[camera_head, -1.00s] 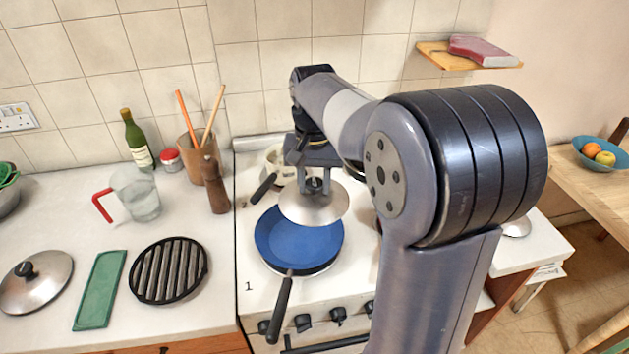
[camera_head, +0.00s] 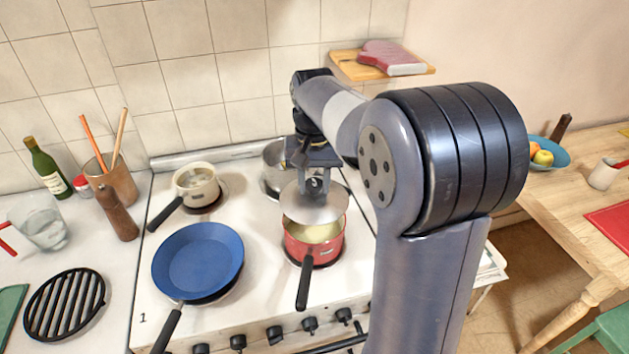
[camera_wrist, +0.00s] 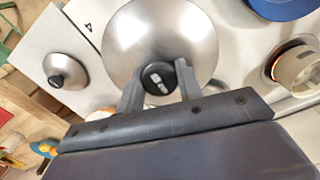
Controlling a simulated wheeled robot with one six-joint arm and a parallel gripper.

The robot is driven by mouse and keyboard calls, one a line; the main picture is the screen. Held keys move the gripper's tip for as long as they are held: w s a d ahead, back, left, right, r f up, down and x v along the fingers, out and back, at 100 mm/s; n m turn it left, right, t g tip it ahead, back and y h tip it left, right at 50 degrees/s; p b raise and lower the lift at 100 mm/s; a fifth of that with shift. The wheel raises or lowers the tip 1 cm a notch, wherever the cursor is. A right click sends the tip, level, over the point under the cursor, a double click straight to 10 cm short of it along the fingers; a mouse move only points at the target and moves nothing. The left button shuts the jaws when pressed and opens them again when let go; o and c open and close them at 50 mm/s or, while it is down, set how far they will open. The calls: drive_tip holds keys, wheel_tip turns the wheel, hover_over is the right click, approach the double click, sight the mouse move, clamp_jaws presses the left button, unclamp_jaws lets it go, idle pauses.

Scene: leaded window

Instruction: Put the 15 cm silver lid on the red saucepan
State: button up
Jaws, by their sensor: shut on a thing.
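My gripper (camera_head: 314,186) is shut on the black knob of a silver lid (camera_head: 314,208). In the wrist view the gripper (camera_wrist: 159,88) has a finger on each side of the knob, and the lid (camera_wrist: 160,35) spreads out below it. The red saucepan (camera_head: 318,252) stands on the front right of the stove, its black handle pointing to the front. The lid is held above the saucepan and hides its back rim. Pale contents show in the open front part of the pan. I cannot tell the exact gap between lid and rim.
A blue frying pan (camera_head: 198,258) sits on the front left burner. A cream saucepan (camera_head: 196,186) stands behind it, and a steel pot (camera_head: 272,170) is behind the red saucepan. Another silver lid (camera_wrist: 66,70) lies at the left in the wrist view.

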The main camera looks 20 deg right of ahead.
sight(314, 199)
drive_tip(key=shift+f+b, duration=1.7)
drive_tip(key=shift+f, duration=0.75)
drive_tip(key=shift+f+p, duration=0.3)
drive_tip(key=shift+f, duration=0.3)
idle(0.8)
drive_tip(key=o, duration=1.8)
drive_tip(key=shift+r+p, duration=3.25)
drive_tip(key=shift+r, duration=0.3)
